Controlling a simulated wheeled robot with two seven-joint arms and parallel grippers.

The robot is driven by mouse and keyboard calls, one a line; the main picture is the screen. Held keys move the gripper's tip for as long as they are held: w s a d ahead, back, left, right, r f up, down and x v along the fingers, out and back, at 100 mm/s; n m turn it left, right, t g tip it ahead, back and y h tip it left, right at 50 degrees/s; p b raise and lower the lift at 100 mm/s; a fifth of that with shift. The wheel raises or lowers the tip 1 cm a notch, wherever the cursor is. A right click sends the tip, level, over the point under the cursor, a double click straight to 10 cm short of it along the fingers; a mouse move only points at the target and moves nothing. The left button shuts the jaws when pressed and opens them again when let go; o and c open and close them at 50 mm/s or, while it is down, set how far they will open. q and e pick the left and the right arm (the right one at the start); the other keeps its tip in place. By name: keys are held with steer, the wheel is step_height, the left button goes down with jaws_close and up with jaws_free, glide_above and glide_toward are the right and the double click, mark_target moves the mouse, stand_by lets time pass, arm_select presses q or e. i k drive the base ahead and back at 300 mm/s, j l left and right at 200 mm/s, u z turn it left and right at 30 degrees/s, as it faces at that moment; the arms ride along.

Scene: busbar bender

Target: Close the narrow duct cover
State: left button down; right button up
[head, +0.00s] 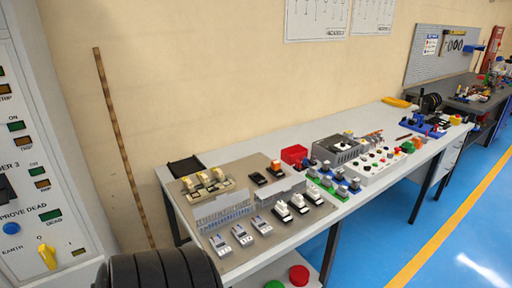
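A beige mounting panel (266,234) lies on the long light-grey workbench. A pale slotted wire duct (224,214) runs across the panel's left half, with its row of slots showing. A second plain light-grey strip (284,191) continues to the right of it, behind the white-topped devices. The view is too small to tell which is the narrow duct, or whether either has a cover lying open. Neither of my grippers is in view.
Breakers (243,235) and white-topped devices (300,202) stand close in front of the ducts; yellowish blocks (206,181) stand behind. A black tray (187,167) and red bin (294,155) flank the panel. A control cabinet (38,170) stands left. Blue floor (420,236) is clear.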

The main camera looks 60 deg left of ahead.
mark_target(223, 201)
steer(key=u, duration=2.3)
